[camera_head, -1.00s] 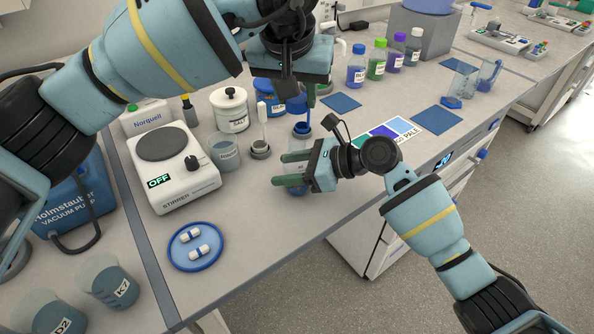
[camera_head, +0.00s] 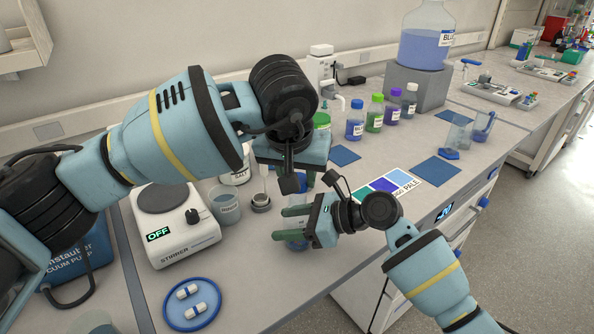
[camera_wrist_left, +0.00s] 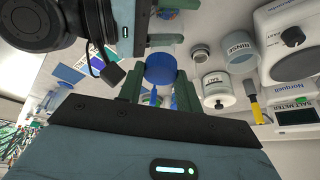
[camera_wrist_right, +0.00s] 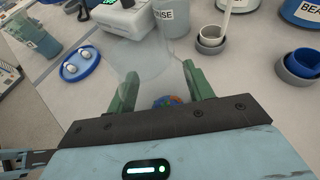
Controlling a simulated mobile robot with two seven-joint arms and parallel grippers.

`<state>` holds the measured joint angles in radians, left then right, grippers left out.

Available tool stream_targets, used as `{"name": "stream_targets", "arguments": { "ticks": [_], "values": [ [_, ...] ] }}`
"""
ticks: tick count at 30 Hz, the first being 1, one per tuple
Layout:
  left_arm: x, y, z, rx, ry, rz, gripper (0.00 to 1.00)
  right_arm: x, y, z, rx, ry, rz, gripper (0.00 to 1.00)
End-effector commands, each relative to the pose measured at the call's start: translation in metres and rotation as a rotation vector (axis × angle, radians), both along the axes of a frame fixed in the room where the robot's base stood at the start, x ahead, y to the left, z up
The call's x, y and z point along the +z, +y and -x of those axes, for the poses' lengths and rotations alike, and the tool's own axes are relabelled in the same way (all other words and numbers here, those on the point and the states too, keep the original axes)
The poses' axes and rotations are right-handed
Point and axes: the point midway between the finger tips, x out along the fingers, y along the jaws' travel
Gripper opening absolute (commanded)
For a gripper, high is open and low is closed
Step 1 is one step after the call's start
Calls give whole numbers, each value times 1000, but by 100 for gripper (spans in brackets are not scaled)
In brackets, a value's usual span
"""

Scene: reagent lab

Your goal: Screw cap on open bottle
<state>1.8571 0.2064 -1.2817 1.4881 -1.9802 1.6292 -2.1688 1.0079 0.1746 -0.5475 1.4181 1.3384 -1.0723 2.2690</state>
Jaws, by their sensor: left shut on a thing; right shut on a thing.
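My left gripper (camera_head: 303,182) is shut on a blue screw cap (camera_wrist_left: 160,68), which sits between its green fingers in the left wrist view. In the head view the cap is hidden by the gripper. My right gripper (camera_head: 290,224) is shut on the clear open bottle (camera_head: 297,243), mostly hidden by the fingers. The bottle also shows as a faint transparent shape in the right wrist view (camera_wrist_right: 150,62). The left gripper is just above and behind the right one. Cap and bottle look apart, but the exact gap cannot be told.
The stirrer (camera_head: 175,222), rinse beaker (camera_head: 225,205) and blue dish (camera_head: 192,304) with two stir bars stand left of the bottle. Capped bottles (camera_head: 375,113) stand at the back. A colour card (camera_head: 395,185) lies to the right, near blue mats (camera_head: 437,170).

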Motion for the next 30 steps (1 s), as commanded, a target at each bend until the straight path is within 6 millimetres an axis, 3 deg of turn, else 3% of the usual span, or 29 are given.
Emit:
{"name": "stream_targets", "arguments": {
  "ticks": [18, 30],
  "values": [
    [-18, 0, 0, 1, 1, 0, 14, 0, 0, 0, 0, 0, 0, 11],
    [-18, 0, 0, 1, 1, 0, 14, 0, 0, 0, 0, 0, 0, 11]
  ]
}}
